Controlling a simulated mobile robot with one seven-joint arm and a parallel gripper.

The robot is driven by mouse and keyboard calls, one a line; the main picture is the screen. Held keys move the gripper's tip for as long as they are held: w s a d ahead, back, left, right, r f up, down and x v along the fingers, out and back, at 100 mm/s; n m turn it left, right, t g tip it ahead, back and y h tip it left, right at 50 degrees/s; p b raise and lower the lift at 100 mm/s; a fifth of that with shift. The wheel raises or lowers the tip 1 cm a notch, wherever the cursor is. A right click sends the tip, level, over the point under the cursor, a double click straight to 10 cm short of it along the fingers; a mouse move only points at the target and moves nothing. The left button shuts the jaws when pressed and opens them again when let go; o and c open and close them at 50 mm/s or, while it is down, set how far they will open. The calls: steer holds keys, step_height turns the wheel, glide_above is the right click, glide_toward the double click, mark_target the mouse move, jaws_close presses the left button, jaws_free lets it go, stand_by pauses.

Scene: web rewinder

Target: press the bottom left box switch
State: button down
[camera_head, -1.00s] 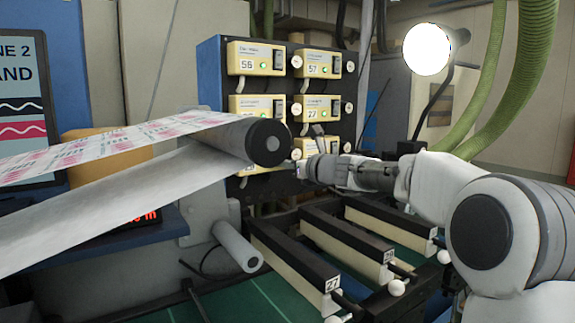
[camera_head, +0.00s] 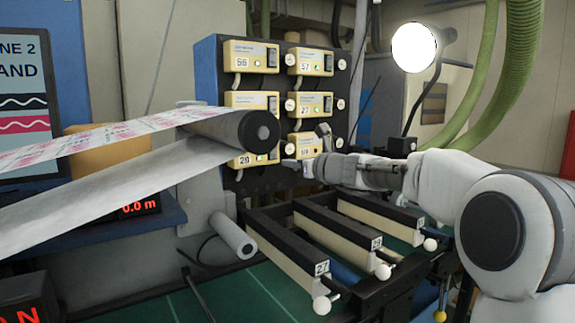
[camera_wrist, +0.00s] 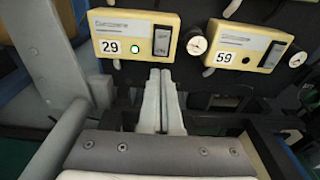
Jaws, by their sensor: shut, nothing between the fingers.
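The bottom left box (camera_head: 250,159) is cream, on the dark panel, partly hidden by the roller in the head view. In the wrist view it is the box (camera_wrist: 122,36) marked 29, with a lit green lamp and a dark rocker switch (camera_wrist: 162,40). My gripper (camera_head: 287,163) is in front of the panel's lower part in the head view. In the wrist view my gripper (camera_wrist: 160,75) is shut and empty, its fingertips just below the switch in the picture. I cannot tell whether they touch the box.
The box (camera_wrist: 248,47) marked 59 is to the right, its lamp dark, with a gauge (camera_wrist: 196,45) between the two. The printed web's roller (camera_head: 245,129) projects in front of the panel at left. Numbered bars (camera_head: 330,232) with white knobs lie below my arm.

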steer(key=s+d+f+b, duration=0.1)
steer(key=s+d+b, duration=0.1)
steer(key=s+d, duration=0.3)
steer(key=shift+s+b, duration=0.3)
steer(key=shift+s, duration=0.75)
steer(key=shift+f, duration=0.1)
